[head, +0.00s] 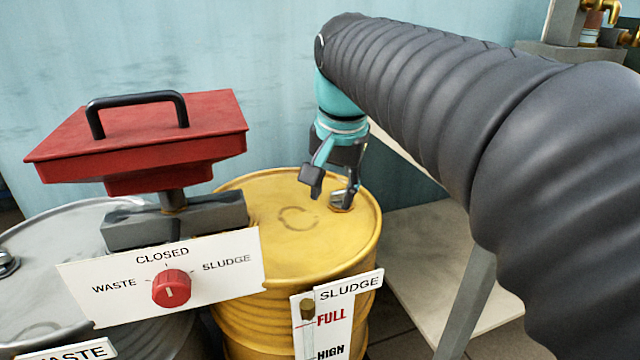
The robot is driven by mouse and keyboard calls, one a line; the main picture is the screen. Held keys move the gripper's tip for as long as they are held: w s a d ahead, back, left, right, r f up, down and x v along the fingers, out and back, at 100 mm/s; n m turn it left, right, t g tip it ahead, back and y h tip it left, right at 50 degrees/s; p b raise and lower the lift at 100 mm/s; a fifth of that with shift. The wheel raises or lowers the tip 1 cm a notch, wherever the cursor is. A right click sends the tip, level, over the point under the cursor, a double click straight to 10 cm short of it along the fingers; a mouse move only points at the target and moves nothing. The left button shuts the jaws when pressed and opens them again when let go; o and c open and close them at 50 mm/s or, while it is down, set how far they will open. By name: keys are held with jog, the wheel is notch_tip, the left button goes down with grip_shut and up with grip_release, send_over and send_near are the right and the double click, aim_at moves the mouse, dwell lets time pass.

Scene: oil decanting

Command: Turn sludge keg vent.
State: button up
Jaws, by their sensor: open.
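The sludge keg is a yellow drum (250,225) in the middle of the head view, with a sludge level sign (335,310) on its front. A small metal vent fitting (341,203) sits on its lid near the right rim. My gripper (331,192) points down over the lid with its fingers apart. One finger is at the vent and partly hides it; the other is to the left, over the lid. I cannot tell whether either finger touches the vent.
A red lidded hopper (150,135) with a black handle stands left, above a red selector knob (171,288) on a white panel marked waste, closed and sludge. A grey waste drum (50,240) is at the left. Brass fittings (600,12) are at the top right.

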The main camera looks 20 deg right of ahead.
jog(key=w+d+r+m+g+b, duration=0.1)
jog(key=w+d+r+m, duration=0.35)
jog(key=w, duration=0.35)
jog(key=m+g+b, duration=0.1)
jog(key=m+g, duration=0.1)
jog(key=m, duration=0.4)
send_near(341, 190)
jog(key=shift+n, duration=0.25)
notch_tip(341, 190, down, 9)
jog(key=b, duration=0.4)
jog(key=shift+d, duration=0.15)
grip_shut()
